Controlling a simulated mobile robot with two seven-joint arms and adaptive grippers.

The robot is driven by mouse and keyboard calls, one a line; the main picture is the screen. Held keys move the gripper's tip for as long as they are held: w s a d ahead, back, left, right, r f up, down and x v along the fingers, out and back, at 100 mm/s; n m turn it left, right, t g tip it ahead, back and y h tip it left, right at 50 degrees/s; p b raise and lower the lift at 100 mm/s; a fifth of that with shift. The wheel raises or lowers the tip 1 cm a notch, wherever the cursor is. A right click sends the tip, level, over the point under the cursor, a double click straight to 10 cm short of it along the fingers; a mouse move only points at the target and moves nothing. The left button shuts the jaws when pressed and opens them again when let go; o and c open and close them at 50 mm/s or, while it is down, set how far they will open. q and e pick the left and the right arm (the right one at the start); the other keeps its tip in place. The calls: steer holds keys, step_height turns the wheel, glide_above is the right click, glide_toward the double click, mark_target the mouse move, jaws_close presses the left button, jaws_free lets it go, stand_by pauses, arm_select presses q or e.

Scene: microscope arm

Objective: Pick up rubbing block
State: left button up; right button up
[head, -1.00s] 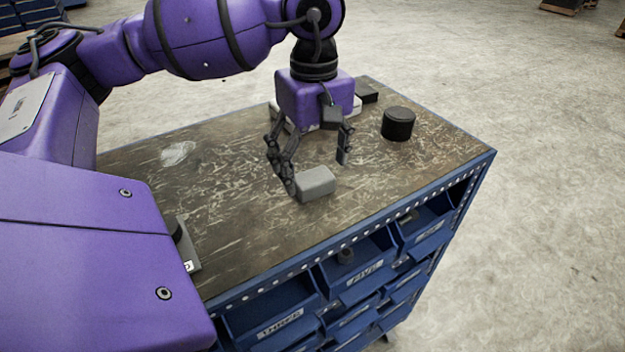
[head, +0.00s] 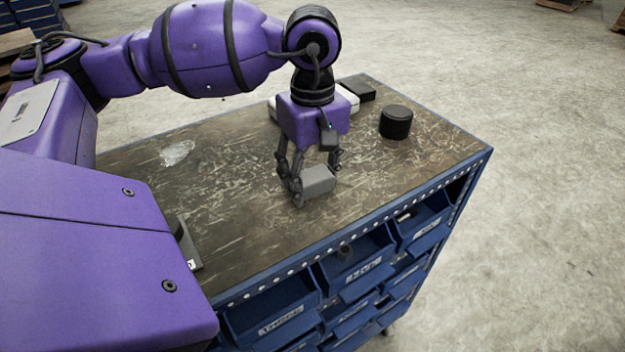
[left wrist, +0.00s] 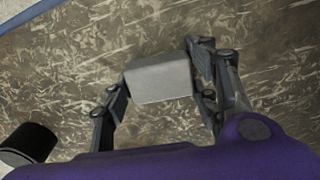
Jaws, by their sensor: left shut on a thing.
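The rubbing block is a small light-grey block (head: 319,180) near the front middle of the worn table top (head: 235,220). My left gripper (head: 318,178) points down at it and is shut on it, with a finger on each side. In the left wrist view the grey block (left wrist: 160,80) sits between the two dark fingers of the left gripper (left wrist: 160,85). I cannot tell whether the block is touching the table or just above it. My right gripper is not in view.
A black cylinder (head: 396,122) stands at the right of the table, and it also shows in the left wrist view (left wrist: 28,145). A dark box (head: 357,91) and a white object (head: 346,98) lie behind my gripper. Blue labelled bins (head: 357,262) line the table's front.

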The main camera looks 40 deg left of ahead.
mark_target(314, 176)
arm_select(q)
steer(key=shift+r, duration=0.55)
steer(key=shift+d+r, duration=0.2)
steer(key=shift+r, duration=1.05)
steer(key=s+d+r+b, duration=0.1)
steer(key=s+d+r, duration=0.4)
steer(key=d+r, duration=0.4)
steer(key=d, duration=0.3)
steer(key=shift+d+r, duration=0.25)
steer(key=shift+d, duration=0.1)
steer(key=shift+s, duration=0.1)
